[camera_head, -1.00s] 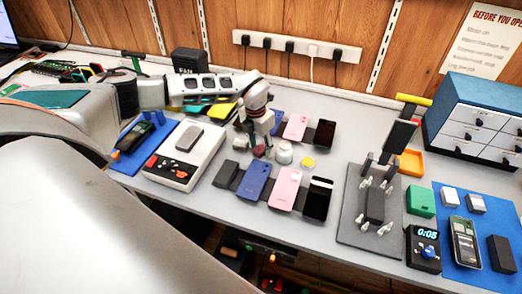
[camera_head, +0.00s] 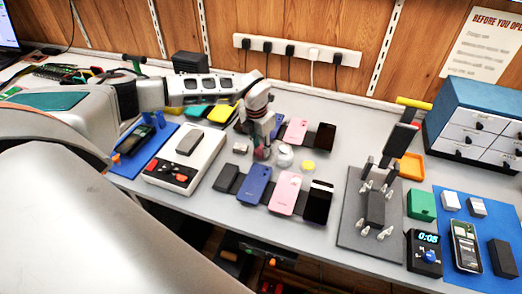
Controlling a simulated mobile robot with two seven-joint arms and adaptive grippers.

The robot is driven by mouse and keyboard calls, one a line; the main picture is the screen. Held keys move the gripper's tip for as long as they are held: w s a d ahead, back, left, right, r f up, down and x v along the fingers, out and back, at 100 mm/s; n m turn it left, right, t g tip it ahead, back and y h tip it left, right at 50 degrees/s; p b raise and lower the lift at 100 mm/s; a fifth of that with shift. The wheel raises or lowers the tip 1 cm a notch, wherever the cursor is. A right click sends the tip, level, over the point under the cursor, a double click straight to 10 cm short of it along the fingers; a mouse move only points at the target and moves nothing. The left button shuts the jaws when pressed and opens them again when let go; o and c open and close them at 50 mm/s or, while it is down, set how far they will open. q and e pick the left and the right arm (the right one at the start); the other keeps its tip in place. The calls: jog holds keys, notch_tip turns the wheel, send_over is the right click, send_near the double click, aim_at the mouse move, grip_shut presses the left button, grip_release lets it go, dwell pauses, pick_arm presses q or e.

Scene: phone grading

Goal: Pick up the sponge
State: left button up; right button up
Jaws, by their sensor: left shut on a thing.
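The sponge looks to be the small, dark pink, rounded piece (camera_head: 262,153) in the middle of the grey table, though it is too small and covered to tell surely. My left gripper (camera_head: 261,147) points down from above, shut on this piece, with its fingers hiding part of it. It is low over the table, and I cannot tell whether the piece still touches the surface. My right gripper is not in view.
A white jar (camera_head: 284,156) and a yellow disc (camera_head: 308,166) stand just right of the gripper. A small grey block (camera_head: 240,148) lies to its left. Phones (camera_head: 285,190) lie in rows before and behind. A white grading console (camera_head: 163,172) stands at left, a black stand (camera_head: 375,207) at right.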

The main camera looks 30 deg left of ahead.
aim_at(261, 149)
pick_arm(q)
notch_tip(261, 149, up, 19)
jog(key=shift+f, duration=0.15)
jog(key=shift+s+f, duration=0.1)
jog(key=shift+c, duration=1)
